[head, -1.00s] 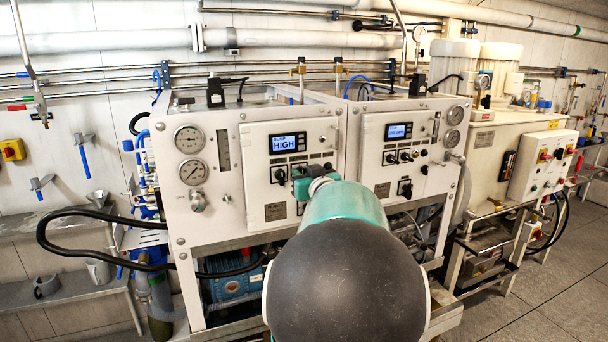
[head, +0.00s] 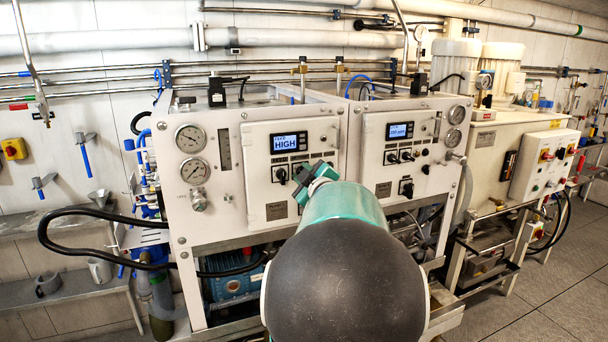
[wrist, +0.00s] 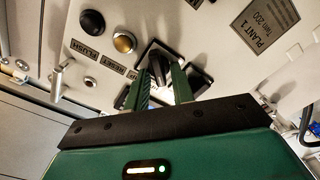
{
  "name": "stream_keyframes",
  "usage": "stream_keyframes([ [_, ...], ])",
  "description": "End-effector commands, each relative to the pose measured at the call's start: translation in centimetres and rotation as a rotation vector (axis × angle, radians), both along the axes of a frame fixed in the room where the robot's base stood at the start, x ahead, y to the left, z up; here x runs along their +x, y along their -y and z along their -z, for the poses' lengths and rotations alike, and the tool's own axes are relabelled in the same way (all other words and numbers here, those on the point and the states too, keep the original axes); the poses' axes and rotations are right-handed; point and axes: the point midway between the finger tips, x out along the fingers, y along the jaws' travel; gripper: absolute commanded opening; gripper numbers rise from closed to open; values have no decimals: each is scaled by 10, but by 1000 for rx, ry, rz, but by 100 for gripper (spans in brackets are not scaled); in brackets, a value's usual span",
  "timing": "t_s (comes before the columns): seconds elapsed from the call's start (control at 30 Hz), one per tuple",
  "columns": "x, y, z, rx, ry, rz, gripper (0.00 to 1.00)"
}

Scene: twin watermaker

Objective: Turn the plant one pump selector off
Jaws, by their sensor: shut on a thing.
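The plant one panel (head: 258,150) is the left white cabinet door, with a lit display (head: 285,142) showing HIGH. The pump selector (wrist: 159,68) is a black knob on a dark square plate in the wrist view, near a label reading PLANT 1 (wrist: 263,22). My gripper (wrist: 161,75) has its green fingers on either side of the knob and is shut on it. In the head view my gripper (head: 312,178) is tilted at the panel's lower right and hides the selector.
Another black rotary knob (head: 281,174) is on the same panel to the left. A black button (wrist: 92,21) and a brass-coloured button (wrist: 124,42) sit beside the selector. The plant two panel (head: 400,150) stands close on the right. A black hose (head: 60,215) loops out at the left.

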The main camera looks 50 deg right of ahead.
Motion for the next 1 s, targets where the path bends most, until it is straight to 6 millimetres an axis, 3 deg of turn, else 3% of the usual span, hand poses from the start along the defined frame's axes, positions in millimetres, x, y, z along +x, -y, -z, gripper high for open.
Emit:
stream_keyframes([
  [0.4,0,-1,0,-176,-103,0,2],
  [0.93,0,-1,0,-199,-117,0,2],
  [0.97,0,-1,0,-199,-117,0,28],
  [1.0,0,-1,1,-199,-117,0,33],
])
